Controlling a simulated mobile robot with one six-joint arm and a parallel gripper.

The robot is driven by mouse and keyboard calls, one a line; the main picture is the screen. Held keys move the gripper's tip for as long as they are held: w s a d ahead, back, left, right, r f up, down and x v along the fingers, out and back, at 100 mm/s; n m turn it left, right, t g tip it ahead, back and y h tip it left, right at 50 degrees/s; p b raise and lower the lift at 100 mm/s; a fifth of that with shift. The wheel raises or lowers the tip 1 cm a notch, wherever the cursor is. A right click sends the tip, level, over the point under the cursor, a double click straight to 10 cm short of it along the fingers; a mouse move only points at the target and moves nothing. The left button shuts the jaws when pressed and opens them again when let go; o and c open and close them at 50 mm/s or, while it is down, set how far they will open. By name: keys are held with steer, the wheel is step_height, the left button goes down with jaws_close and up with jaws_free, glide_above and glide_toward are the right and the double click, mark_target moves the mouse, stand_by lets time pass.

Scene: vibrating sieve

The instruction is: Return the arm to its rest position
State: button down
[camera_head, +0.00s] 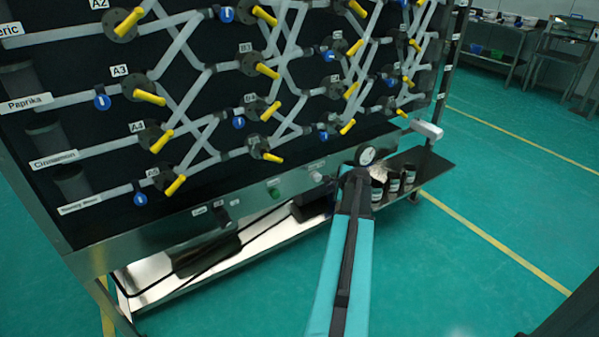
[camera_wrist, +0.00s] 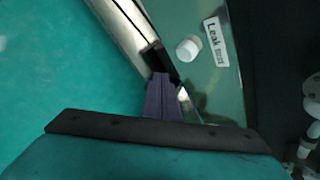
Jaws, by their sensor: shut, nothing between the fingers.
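My teal arm reaches up from the bottom of the head view to the lower front rail (camera_head: 150,240) of the sieve panel. In the wrist view my gripper (camera_wrist: 163,78) is shut and empty, its dark fingers pressed together. Its tips show beside a small black part (camera_wrist: 157,57) on the rail; I cannot tell whether they touch. A white knob (camera_wrist: 188,48) with a label reading "Leak test" (camera_wrist: 215,42) lies just beyond. The same white knob (camera_head: 316,176) shows left of my arm's end in the head view.
A lower shelf (camera_head: 160,285) runs below the rail. Open green floor (camera_head: 480,270) lies to the right.

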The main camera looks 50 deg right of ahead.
steer(key=w+a+f+n+g+y+p, duration=0.1)
steer(key=w+a+f+n+y, duration=0.2)
steer(key=a, duration=0.7)
steer(key=w+a+f+n+g+p, duration=0.1)
steer(key=w+a+f+n+p, duration=0.2)
steer(key=a+f, duration=0.5)
steer(key=w+a+f+n+g+y, duration=0.1)
steer(key=w+a+f+n+y, duration=0.2)
steer(key=a, duration=0.9)
steer(key=s+a+f+n+g+p, duration=0.2)
steer(key=a+n, duration=0.2)
steer(key=a, duration=0.5)
steer(key=s+a+f+n+g+p, duration=0.1)
steer(key=s+a+f+n, duration=0.2)
steer(key=a, duration=0.7)
steer(key=s+a+f+n+g+h+p, duration=0.1)
steer(key=s+a+n+g+p, duration=0.3)
steer(key=s+a+n, duration=0.9)
steer(key=s+a+g, duration=0.3)
steer(key=s+a, duration=0.3)
steer(key=s, duration=0.1)
steer(key=shift+s+f+n+h+p, duration=0.3)
steer(key=shift+f+n+p, duration=0.05)
steer(key=shift+n+p, duration=0.05)
steer(key=shift+d, duration=0.1)
